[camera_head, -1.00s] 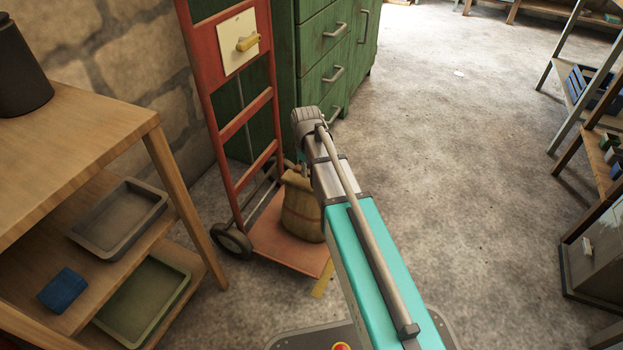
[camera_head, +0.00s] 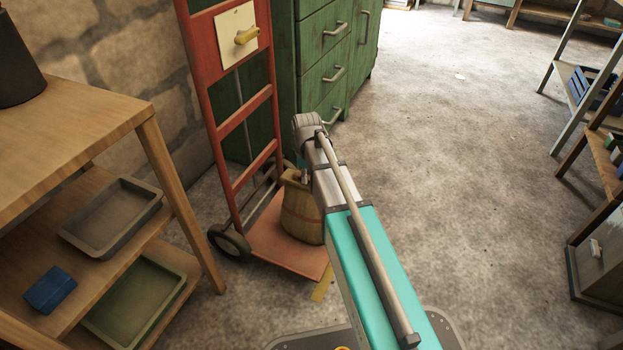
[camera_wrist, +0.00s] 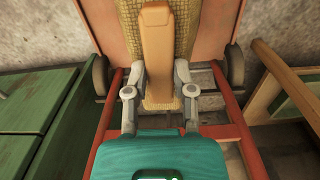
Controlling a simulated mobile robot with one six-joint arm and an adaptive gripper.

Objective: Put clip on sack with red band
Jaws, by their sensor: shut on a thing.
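The burlap sack (camera_head: 301,212) stands upright on the plate of the red hand truck (camera_head: 235,120). A reddish band shows faintly on its side in the head view, and my arm covers its right part. In the wrist view, my gripper (camera_wrist: 160,74) is shut on an orange-tan clip (camera_wrist: 158,42), one finger on each side. The clip lies in front of the sack's burlap (camera_wrist: 130,18), which shows on both sides of it. I cannot tell whether the clip touches the sack. In the head view the clip is not clearly seen, and the gripper is mostly hidden behind my arm.
The hand truck's red rails flank my gripper closely. A green cabinet (camera_head: 325,60) stands behind the truck. A wooden shelf (camera_head: 165,150) with a grey tray (camera_head: 112,215), a green tray (camera_head: 140,300) and a blue box (camera_head: 50,290) is at left. The floor at right is open.

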